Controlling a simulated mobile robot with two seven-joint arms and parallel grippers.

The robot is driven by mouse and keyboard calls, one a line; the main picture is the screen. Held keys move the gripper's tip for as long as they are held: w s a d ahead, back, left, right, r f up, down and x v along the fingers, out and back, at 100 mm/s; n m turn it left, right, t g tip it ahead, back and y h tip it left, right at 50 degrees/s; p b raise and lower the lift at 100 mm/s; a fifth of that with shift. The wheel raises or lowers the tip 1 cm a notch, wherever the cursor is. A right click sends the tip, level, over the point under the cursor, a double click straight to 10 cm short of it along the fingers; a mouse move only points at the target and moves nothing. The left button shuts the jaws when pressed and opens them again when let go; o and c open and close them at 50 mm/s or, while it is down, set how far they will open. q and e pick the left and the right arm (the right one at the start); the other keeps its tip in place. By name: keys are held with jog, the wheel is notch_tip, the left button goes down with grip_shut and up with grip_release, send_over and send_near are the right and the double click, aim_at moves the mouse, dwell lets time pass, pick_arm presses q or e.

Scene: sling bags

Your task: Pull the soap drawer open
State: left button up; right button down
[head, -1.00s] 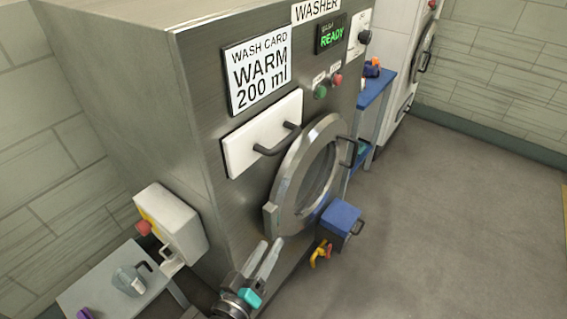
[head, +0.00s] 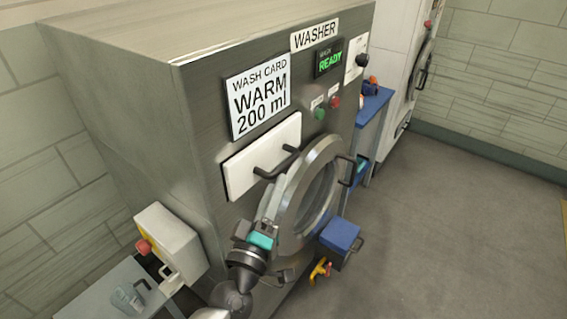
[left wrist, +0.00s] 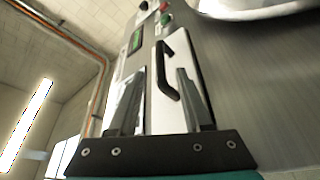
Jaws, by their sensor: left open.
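The soap drawer is a white front (head: 245,165) on the grey steel washer, below the wash card. Its face sits flat against the washer panel. A dark bar handle (head: 275,164) stands out from it on the right. My left gripper (head: 272,196) is just below the handle, in front of the round door's left edge. In the left wrist view my left gripper (left wrist: 157,85) is open with nothing between its fingers. The handle (left wrist: 167,75) and the white drawer front (left wrist: 167,112) lie beyond the gap, apart from the fingers. My right gripper is not in view.
The round washer door (head: 307,195) sticks out right beside my left gripper. A blue box (head: 340,235) is below it. A white box with a red knob (head: 165,245) and a small grey table (head: 90,290) stand at lower left. The floor at right is clear.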

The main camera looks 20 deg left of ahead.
aim_at(284, 163)
pick_arm(q)
jog(key=x, duration=0.6)
jog(key=shift+w+r, duration=0.1)
jog(key=shift+w, duration=0.25)
grip_shut()
dwell(1.1)
